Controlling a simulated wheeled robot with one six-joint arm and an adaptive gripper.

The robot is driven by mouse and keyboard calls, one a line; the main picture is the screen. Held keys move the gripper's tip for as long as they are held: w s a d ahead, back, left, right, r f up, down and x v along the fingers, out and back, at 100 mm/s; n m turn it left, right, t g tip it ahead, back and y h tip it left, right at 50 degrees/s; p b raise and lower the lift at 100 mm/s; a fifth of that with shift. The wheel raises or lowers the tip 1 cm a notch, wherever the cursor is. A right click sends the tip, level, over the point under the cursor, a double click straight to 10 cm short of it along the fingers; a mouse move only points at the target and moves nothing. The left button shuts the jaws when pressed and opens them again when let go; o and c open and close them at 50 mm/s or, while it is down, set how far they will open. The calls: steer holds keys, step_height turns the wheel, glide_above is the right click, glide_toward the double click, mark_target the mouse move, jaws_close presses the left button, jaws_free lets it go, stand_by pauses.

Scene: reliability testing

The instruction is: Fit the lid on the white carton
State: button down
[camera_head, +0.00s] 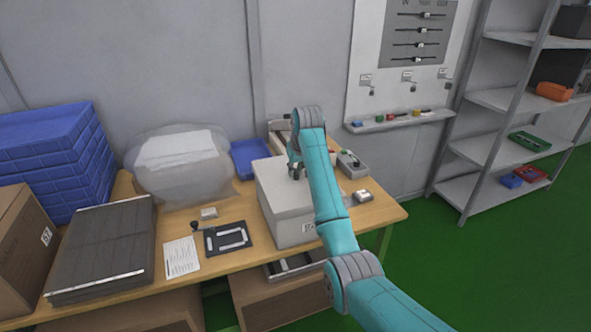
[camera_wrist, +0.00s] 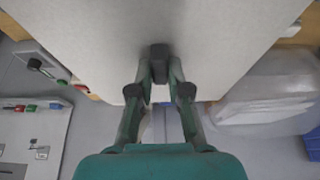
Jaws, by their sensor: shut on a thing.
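In the wrist view the pale lid (camera_wrist: 90,35) fills the upper part. My gripper (camera_wrist: 160,62) is shut there, its dark tips together at the lid; what they grip is mostly hidden.
A clear bag with a white block (camera_head: 178,165) and a blue tray (camera_head: 250,158) stand behind left. A dark frame (camera_head: 228,239), a paper sheet (camera_head: 181,256) and dark flat panels (camera_head: 105,240) lie left. A grey control box (camera_head: 351,164) is at right. Shelves (camera_head: 500,150) stand beyond.

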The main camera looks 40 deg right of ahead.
steer(key=shift+f, duration=0.6)
stand_by(0.6)
steer(key=c, duration=0.6)
jaws_free()
steer(key=shift+o, duration=0.2)
steer(key=shift+r, duration=0.1)
steer(key=shift+r, duration=3.45)
jaws_close()
steer(key=shift+f, duration=0.5)
